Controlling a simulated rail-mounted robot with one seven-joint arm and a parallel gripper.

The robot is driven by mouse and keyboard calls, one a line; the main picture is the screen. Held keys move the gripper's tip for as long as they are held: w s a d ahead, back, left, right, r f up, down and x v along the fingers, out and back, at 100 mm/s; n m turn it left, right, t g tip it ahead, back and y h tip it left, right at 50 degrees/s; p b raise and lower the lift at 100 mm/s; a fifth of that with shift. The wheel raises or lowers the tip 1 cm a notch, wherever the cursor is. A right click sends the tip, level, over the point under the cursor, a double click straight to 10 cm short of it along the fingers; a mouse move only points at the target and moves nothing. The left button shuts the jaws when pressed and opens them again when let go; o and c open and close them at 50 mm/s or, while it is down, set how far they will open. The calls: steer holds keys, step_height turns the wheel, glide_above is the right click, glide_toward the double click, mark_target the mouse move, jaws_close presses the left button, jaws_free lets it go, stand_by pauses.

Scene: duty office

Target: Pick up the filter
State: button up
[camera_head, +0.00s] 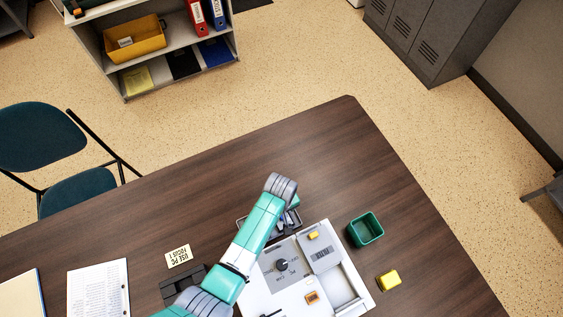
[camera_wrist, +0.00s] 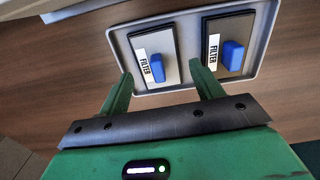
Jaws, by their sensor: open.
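Two filters lie side by side in a shallow grey tray (camera_wrist: 264,52) in the wrist view. The left filter (camera_wrist: 170,45) and the right filter (camera_wrist: 222,30) are flat plates, each with a white FILTER label and a blue grip block. My gripper (camera_wrist: 161,68) is open and empty. Its green fingertips appear on either side of the left filter's blue block, with no contact visible; the height gap is unclear. In the head view, my arm hides most of the tray and the gripper.
A white device (camera_head: 335,262) with a knob panel stands beside the tray on the brown desk (camera_head: 330,140). A green bin (camera_head: 365,229) and a yellow block (camera_head: 388,281) are right of it. A sign (camera_head: 178,256) and papers (camera_head: 98,290) lie left. The desk's far part is clear.

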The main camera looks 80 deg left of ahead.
step_height(320, 180, down, 2)
steer(key=shift+f, duration=0.1)
steer(key=shift+w, duration=0.1)
steer(key=c, duration=0.9)
